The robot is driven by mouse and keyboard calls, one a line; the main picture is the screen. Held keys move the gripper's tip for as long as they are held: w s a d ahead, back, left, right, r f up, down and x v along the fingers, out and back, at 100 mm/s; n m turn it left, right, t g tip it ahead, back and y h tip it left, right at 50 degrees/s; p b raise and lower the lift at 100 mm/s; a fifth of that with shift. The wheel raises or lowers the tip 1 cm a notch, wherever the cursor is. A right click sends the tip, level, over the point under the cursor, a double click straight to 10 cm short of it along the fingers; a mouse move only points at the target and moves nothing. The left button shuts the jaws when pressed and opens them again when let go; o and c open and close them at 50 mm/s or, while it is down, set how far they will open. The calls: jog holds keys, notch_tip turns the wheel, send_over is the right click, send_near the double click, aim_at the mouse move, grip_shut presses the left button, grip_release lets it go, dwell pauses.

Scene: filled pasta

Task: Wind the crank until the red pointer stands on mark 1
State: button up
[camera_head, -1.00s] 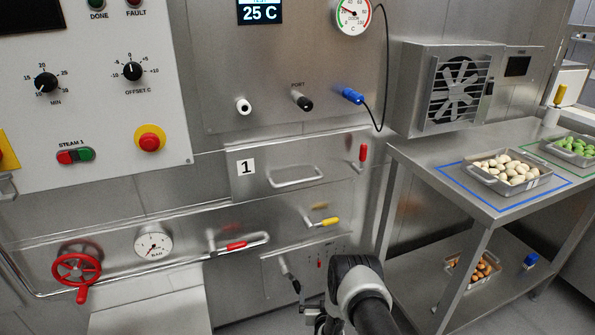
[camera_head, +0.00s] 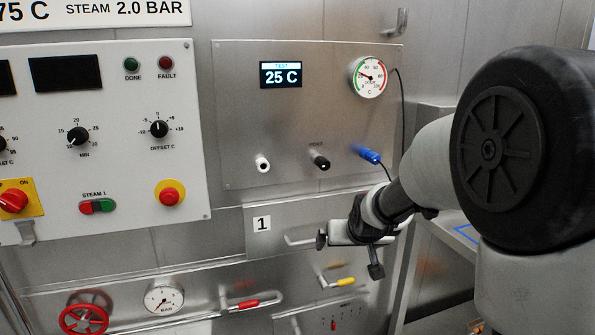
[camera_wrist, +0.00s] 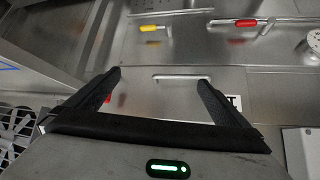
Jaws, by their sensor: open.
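At the bottom edge of the head view, a low steel panel (camera_head: 345,312) carries printed marks and a small red part (camera_head: 333,325) that looks like the pointer. I cannot read which mark it stands on. I cannot make out the crank clearly now; the panel is cut off by the picture's edge. My gripper (camera_head: 349,256) is open and empty, in front of the drawer marked 1 and above that panel. In the wrist view my gripper (camera_wrist: 159,78) has its fingers spread, with the drawer handle (camera_wrist: 183,77) seen between them.
A yellow-handled lever (camera_head: 345,282) and a red-handled lever (camera_head: 248,304) stick out below the drawer (camera_head: 262,240). A red handwheel (camera_head: 85,314) and a pressure gauge (camera_head: 164,298) are at lower left. A blue plug (camera_head: 369,155) with a cable is above my gripper.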

jog(key=s+d+r+g, duration=0.15)
jog(key=s+r, duration=0.25)
jog(key=s, duration=1.2)
jog(key=s+r+g, duration=0.2)
jog(key=s+r, duration=0.1)
jog(key=s, duration=1.3)
notch_tip(320, 180, up, 28)
jog(key=p, duration=2.8)
jog(key=shift+s, duration=0.4)
jog(key=shift+d, duration=0.1)
